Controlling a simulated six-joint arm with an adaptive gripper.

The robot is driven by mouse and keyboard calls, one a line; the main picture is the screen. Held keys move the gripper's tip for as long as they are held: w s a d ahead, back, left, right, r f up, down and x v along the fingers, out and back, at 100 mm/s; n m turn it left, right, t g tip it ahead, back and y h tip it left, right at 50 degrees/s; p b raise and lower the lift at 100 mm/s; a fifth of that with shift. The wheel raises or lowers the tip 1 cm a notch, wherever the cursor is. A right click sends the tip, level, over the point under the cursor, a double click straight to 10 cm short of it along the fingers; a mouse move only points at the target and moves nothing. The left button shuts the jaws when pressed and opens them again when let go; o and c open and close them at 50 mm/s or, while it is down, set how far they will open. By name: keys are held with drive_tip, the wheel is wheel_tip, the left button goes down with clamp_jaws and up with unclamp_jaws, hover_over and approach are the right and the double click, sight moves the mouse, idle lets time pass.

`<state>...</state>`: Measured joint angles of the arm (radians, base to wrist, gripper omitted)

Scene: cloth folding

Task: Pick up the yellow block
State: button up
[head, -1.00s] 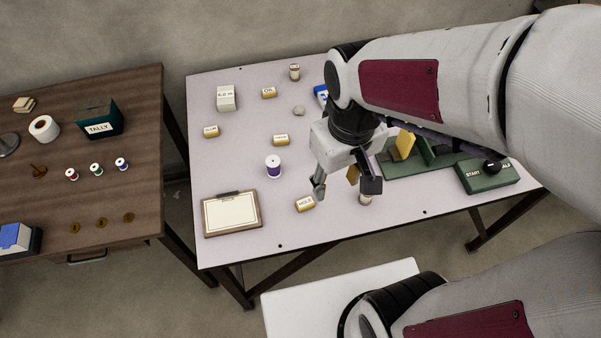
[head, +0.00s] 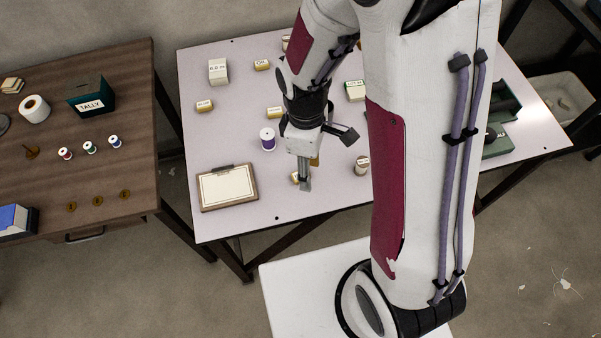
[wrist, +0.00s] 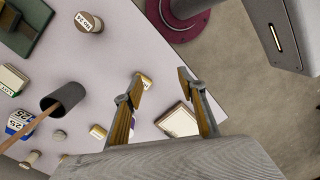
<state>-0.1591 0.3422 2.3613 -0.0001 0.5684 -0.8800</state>
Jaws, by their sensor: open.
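The nearest yellow block (head: 295,176) sits right of the clipboard, partly hidden by a finger. My gripper (head: 325,160) is open and empty, with one finger over that block and the other pointing right. In the wrist view my gripper (wrist: 160,80) spans clear table, and a yellow block (wrist: 146,81) shows beside the left fingertip.
A clipboard (head: 228,187) lies near the front left corner. A purple spool (head: 267,139) stands left of my gripper, and a cylinder (head: 362,166) to its right. A dark cup (wrist: 65,97) shows in the wrist view. My arm hides much of the right side of the table.

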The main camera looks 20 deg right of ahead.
drive_tip(key=w+f+n, duration=0.1)
drive_tip(key=n, duration=0.1)
drive_tip(key=w+f+n+t, duration=0.1)
drive_tip(key=w+n, duration=0.1)
drive_tip(key=w+a+f+n, duration=0.1)
drive_tip(key=n, duration=0.2)
drive_tip(key=shift+w, duration=0.3)
drive_tip(key=shift+w+n+t, duration=0.15)
drive_tip(key=shift+n+t, duration=0.15)
drive_tip(key=shift+n, duration=0.3)
drive_tip(key=shift+f, duration=0.1)
drive_tip(key=shift+f, duration=1.2)
drive_tip(key=shift+w+f, duration=0.15)
drive_tip(key=shift+f, duration=2.45)
drive_tip(key=c, duration=1)
